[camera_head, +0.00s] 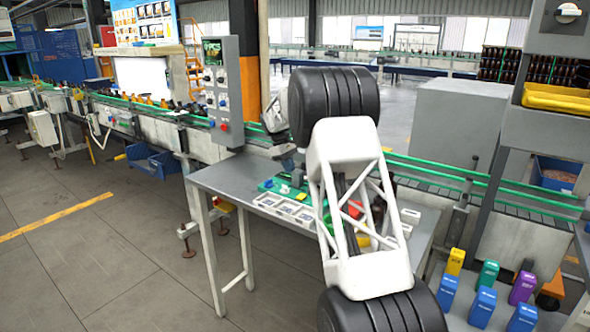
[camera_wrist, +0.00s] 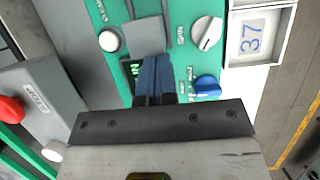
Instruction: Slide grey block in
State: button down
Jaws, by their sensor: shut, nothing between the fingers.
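The green panel (camera_wrist: 180,15) fills the upper middle of the wrist view and shows small on the table in the head view (camera_head: 268,185). A flat grey block (camera_wrist: 145,38) sits on the panel, just beyond my fingertips. My gripper (camera_wrist: 152,68) is shut with nothing between its blue fingers. The fingertips are right at the block's near edge; whether they touch it I cannot tell. The fingers partly cover a dark display with green characters (camera_wrist: 128,70).
A white button (camera_wrist: 109,41), a white knob (camera_wrist: 207,33) and a blue knob (camera_wrist: 206,86) stand around the fingers. A white frame with the number 37 (camera_wrist: 232,62) lies right. A grey box with a red button (camera_wrist: 11,110) is left. The table (camera_head: 222,180) has bare room at left.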

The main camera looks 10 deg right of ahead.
jog(key=v, duration=1)
jog(key=shift+a+r, duration=0.1)
jog(key=shift+r, duration=0.05)
jog(key=s+d+r+m+t+y, duration=0.1)
jog(key=s+r, duration=0.3)
jog(key=s, duration=0.8)
jog(key=s+d+r+m+t, duration=0.15)
jog(key=s+r, duration=0.25)
jog(key=s, duration=0.8)
jog(key=s+d+r+m+t+y, duration=0.15)
jog(key=s+r, duration=0.35)
jog(key=s, duration=0.7)
jog(key=s+f+m, duration=0.1)
jog(key=s+f, duration=0.3)
jog(key=s, duration=0.9)
jog(key=s+f+m+t, duration=0.1)
jog(key=s+f, duration=0.4)
jog(key=s, duration=0.8)
jog(key=s+f+m, duration=0.3)
jog(key=s+f, duration=0.2)
jog(key=s, duration=0.8)
jog(key=shift+d+t, duration=0.4)
jog(key=shift+d, duration=0.05)
